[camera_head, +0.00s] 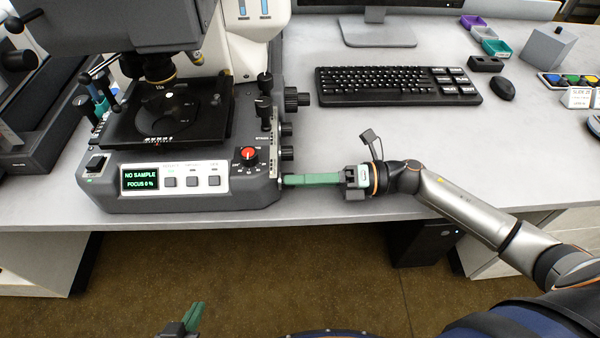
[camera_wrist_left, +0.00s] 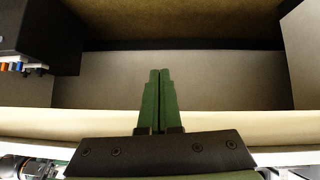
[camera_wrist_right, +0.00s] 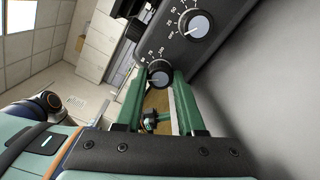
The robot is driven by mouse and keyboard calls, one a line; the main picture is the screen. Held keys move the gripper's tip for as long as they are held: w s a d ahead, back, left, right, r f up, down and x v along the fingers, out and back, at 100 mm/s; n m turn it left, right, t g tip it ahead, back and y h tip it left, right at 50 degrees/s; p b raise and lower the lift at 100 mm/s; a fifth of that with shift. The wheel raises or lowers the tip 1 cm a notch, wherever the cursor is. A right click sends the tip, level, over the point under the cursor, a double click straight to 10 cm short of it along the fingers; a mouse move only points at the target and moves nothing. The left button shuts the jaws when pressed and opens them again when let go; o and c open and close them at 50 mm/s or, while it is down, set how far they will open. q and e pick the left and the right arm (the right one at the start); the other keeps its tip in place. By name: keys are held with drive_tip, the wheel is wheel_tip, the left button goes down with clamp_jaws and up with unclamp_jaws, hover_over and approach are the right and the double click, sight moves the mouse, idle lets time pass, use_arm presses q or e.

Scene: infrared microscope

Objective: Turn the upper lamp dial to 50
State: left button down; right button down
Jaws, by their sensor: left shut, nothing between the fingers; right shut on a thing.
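The microscope's right side carries dark round dials. In the right wrist view, one small dial (camera_wrist_right: 160,73) with a pale face and printed scale lies between my right fingertips. A second dial (camera_wrist_right: 196,24) with a scale sits farther up the panel. I cannot tell from the labels which is the upper lamp dial. My right gripper (camera_head: 284,181) reaches in from the right in the head view, shut on the small dial and hiding it there. My left gripper (camera_head: 197,312) is shut and empty, low in front of the desk; its fingers touch in the left wrist view (camera_wrist_left: 158,74).
The microscope base (camera_head: 130,200) has a display (camera_head: 141,179) reading NO SAMPLE and FOCUS 0 %, plus a red knob (camera_head: 248,155). Side knobs (camera_head: 287,152) stick out just behind my right fingers. A keyboard (camera_head: 395,86) lies farther back; desk between is clear.

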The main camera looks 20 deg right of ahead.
drive_tip(key=m+p, duration=0.3)
drive_tip(key=m, duration=0.2)
drive_tip(key=shift+r, duration=0.15)
drive_tip(key=shift+m+p, duration=0.45)
drive_tip(key=shift+m, duration=0.55)
drive_tip(key=c, duration=0.8)
unclamp_jaws()
drive_tip(key=shift+o, duration=1.4)
drive_tip(key=shift+d, duration=0.1)
